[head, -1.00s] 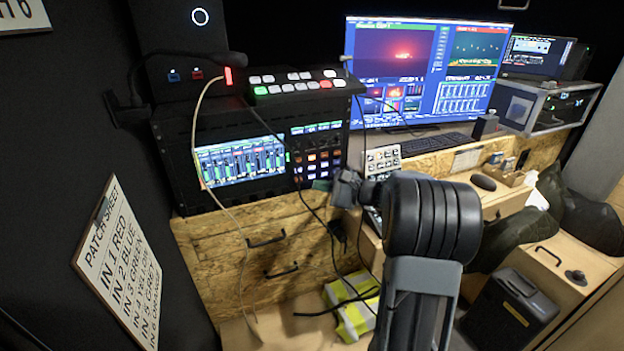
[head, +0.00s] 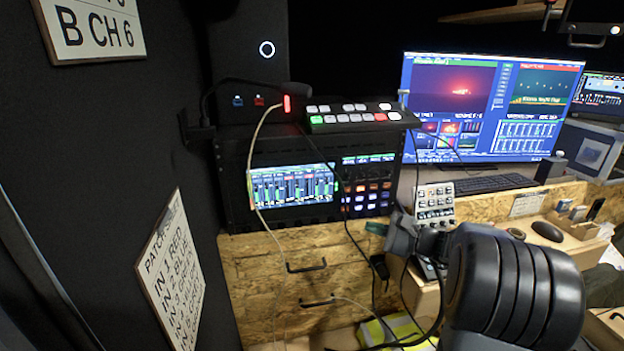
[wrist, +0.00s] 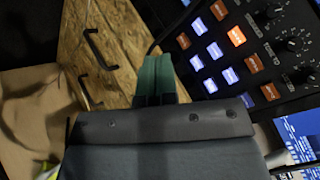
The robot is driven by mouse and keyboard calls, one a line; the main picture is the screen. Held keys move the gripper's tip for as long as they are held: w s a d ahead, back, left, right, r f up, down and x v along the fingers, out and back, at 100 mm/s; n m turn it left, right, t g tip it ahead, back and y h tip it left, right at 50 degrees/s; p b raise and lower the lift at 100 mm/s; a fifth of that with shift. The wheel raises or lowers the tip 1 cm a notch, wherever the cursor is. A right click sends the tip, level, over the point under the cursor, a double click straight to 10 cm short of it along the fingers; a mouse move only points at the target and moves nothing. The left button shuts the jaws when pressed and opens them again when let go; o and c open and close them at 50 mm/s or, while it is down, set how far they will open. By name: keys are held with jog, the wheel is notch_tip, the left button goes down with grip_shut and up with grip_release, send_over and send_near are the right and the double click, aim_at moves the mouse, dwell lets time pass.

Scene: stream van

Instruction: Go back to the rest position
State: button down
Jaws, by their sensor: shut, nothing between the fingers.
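My gripper (wrist: 155,77) shows in the wrist view with its two green fingers together and nothing between them. In the head view its green tip (head: 377,229) shows just left of my dark arm, in front of the wooden drawer unit. The fingers appear apart from the rack panel with lit buttons (wrist: 228,50), which lies to their right in the wrist view. Most of the gripper body is hidden behind my arm in the head view.
A video switcher (head: 352,117) sits on the rack, with cables hanging down the wooden drawers (head: 270,262). A small keypad (head: 434,203) and a keyboard (head: 490,186) are close to my arm. A monitor (head: 490,105) stands behind. A patch sheet (head: 172,275) hangs at left.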

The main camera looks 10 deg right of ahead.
jog(key=s+a+f+n+g+h, duration=0.1)
jog(key=s+f+n+g+h, duration=0.1)
jog(key=s+f+g, duration=0.3)
jog(key=s+a+f+n+g+h+p, duration=0.1)
jog(key=s+a+n+g+h+p, duration=0.45)
jog(key=s, duration=0.25)
jog(key=s+a+r+n+t+h+p, duration=0.1)
jog(key=s+a+r+n+h+p, duration=0.1)
jog(key=r+n, duration=0.3)
jog(key=s+a+r+n+t+h+p, duration=0.1)
jog(key=s+a+r+n+h+p, duration=0.1)
jog(key=r, duration=0.5)
jog(key=s+a+n+p, duration=0.1)
jog(key=s+n+p, duration=0.1)
jog(key=n+p, duration=0.1)
jog(key=shift+s+r+h, duration=0.2)
jog(key=shift+s+h, duration=0.05)
jog(key=shift+h, duration=0.1)
